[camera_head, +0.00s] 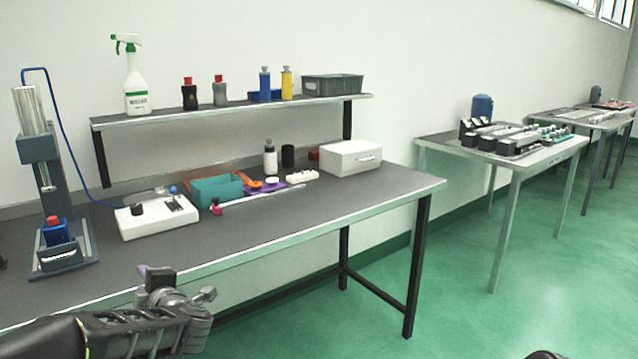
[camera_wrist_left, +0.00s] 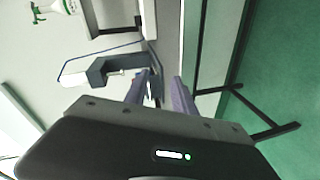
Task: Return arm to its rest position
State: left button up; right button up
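My left gripper (camera_head: 178,283) is in front of the workbench's near edge, at the lower left of the head view. In the left wrist view its two purple-grey fingers (camera_wrist_left: 162,95) stand apart with nothing held between them, so it is open and empty. My left arm comes in from the lower left corner. My right gripper is not in view; only a small dark rounded part shows at the bottom edge, right of centre.
The workbench (camera_head: 330,205) carries a press (camera_head: 45,180), a white control box (camera_head: 155,217), a teal bin (camera_head: 217,190) and a white case (camera_head: 350,157). A shelf (camera_head: 225,108) holds bottles. More tables stand at right. Green floor is clear right of the bench.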

pick_arm(q)
jog(key=w+d+f+m+t+h+p, duration=0.1)
jog(key=d+f+m+h, duration=0.5)
jog(key=d+f+m, duration=0.4)
jog(key=s+d+f+m+g+h+p, duration=0.25)
jog(key=s+d+f, duration=0.2)
jog(key=f, duration=0.35)
jog(key=s+d+f+m+g+h+p, duration=0.1)
jog(key=s+d+f+m+h, duration=0.25)
jog(key=d+f, duration=0.3)
jog(key=s+d+f+m+g+h+p, duration=0.1)
jog(key=s+d+f+g, duration=0.1)
jog(key=s, duration=0.8)
jog(key=s+d+f+m+g+h+p, duration=0.1)
jog(key=s+d+f+m+g+p, duration=0.1)
jog(key=s, duration=0.8)
jog(key=s+d+f+m+g+h+p, duration=0.1)
jog(key=s+d+f+m+g+p, duration=0.1)
jog(key=s+d+f+g, duration=0.2)
jog(key=s+f, duration=0.3)
jog(key=s, duration=0.3)
jog(key=shift+d+f, duration=0.35)
jog(key=shift+d, duration=0.05)
jog(key=shift+g, duration=0.25)
